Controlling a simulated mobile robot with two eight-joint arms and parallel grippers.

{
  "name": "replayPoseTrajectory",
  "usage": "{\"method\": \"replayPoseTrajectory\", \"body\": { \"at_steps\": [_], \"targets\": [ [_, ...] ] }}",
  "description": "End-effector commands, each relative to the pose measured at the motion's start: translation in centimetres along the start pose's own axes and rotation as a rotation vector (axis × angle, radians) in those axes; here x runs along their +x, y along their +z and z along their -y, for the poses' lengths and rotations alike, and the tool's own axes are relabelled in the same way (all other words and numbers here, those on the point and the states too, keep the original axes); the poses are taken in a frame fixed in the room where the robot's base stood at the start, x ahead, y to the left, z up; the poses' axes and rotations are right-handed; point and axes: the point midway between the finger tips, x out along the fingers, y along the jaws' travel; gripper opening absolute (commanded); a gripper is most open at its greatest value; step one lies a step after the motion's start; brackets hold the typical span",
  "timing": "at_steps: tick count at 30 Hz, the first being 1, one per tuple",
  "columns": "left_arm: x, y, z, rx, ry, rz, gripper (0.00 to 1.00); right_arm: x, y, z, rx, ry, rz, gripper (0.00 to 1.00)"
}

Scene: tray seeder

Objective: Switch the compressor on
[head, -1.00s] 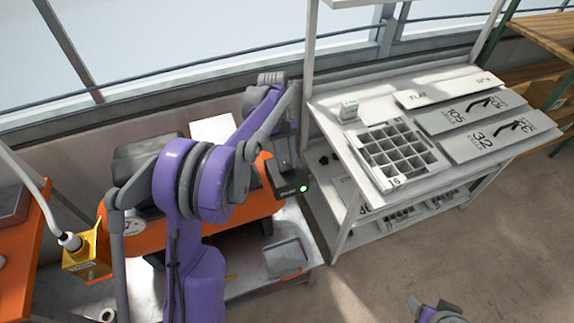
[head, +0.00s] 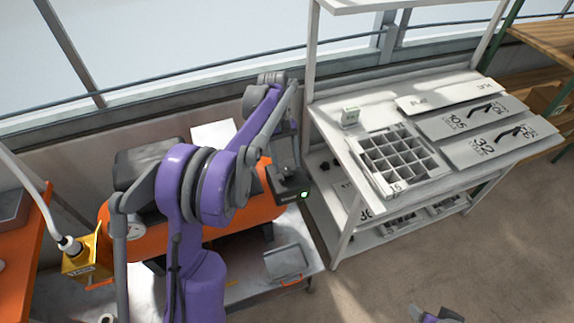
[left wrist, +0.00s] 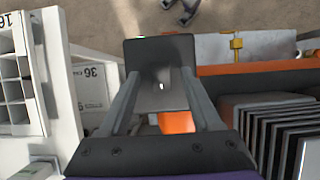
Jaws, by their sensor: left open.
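The compressor has an orange tank (head: 255,213) with a black motor block on it. It stands on a low light bench at the left. At the tank's right end is a dark switch box (head: 290,188) with a lit green lamp (head: 304,195). My left gripper (head: 287,160) is over this box, pointing down. In the left wrist view, its two fingers (left wrist: 161,98) are apart with nothing held between them. The dark box (left wrist: 158,52) lies beyond their tips; contact cannot be told. Part of my right arm's end (head: 437,315) shows at the bottom edge, jaws unclear.
A white shelf rack (head: 345,240) stands right of the compressor, with a seed tray (head: 398,160) and labelled plates on top. A small metal tray (head: 285,262) lies on the bench. A yellow box (head: 85,258) is at the left. The floor at the right front is clear.

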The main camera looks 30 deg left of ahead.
Motion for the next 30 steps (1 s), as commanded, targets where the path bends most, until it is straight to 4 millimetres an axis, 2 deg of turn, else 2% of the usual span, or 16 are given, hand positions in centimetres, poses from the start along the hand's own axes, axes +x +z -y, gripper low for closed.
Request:
{"method": "replayPoseTrajectory", "body": {
  "at_steps": [6,13,18,30],
  "targets": [
    [-4.6,0.0,0.0,-0.001,0.0,0.0,0.65,-0.3,-0.3,0.0,0.0,0.0,-0.002,0.65],
    [-8.3,0.0,0.0,-0.001,0.0,-0.001,0.65,-0.6,-0.6,0.0,0.0,0.0,-0.005,0.65],
    [-9.3,0.0,0.0,0.0,0.0,0.0,0.65,-0.6,-0.7,0.0,0.0,0.0,-0.005,0.65],
    [-9.4,0.0,0.0,0.0,0.0,0.0,0.65,-0.6,-0.6,0.0,0.0,0.0,-0.005,0.65]
  ]
}}
